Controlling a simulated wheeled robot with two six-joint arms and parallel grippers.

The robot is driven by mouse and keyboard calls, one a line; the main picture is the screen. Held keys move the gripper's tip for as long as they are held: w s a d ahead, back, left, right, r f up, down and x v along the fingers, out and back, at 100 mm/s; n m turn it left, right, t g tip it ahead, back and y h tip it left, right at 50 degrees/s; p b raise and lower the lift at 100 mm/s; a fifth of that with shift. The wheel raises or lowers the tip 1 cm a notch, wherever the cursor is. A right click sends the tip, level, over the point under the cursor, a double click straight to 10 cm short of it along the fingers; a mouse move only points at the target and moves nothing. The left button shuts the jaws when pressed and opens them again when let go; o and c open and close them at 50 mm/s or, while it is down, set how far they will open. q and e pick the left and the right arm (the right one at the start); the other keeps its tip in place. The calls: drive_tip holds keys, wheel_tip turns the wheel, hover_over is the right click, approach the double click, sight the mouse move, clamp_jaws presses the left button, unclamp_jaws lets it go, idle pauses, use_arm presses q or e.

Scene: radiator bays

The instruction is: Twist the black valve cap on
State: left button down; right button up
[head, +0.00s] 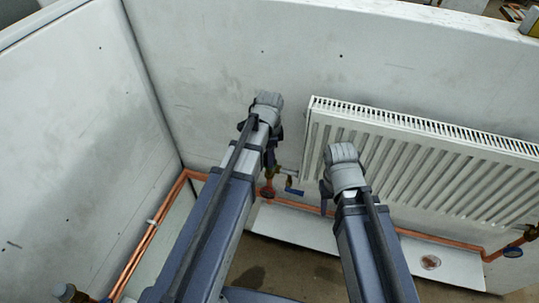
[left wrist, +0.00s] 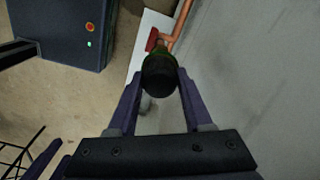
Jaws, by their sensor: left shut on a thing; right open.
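The black valve cap (left wrist: 159,76) is between the two fingertips of my left gripper (left wrist: 160,84), which is shut on it in the left wrist view. The cap lines up with the end of a brass-green valve (left wrist: 158,52) with a red handle (left wrist: 153,39). I cannot tell how far it is seated. In the head view my left gripper (head: 270,157) is just above the red-handled valve (head: 267,190), and the cap is hidden by the arm. My right gripper (head: 326,196) is open in front of the radiator's left end, with its fingers partly hidden.
A white radiator (head: 420,165) hangs on the grey wall (head: 210,60). Copper pipe (head: 150,235) runs low along the walls. A blue-handled valve (head: 292,187) is just right of the red one. Another blue-handled valve (head: 513,252) is at the far right.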

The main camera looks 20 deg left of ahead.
use_arm(q)
drive_tip(key=shift+m, duration=0.4)
unclamp_jaws()
idle(0.4)
drive_tip(key=shift+r, duration=0.1)
drive_tip(key=shift+r+p, duration=3.95)
drive_tip(key=shift+p, duration=0.1)
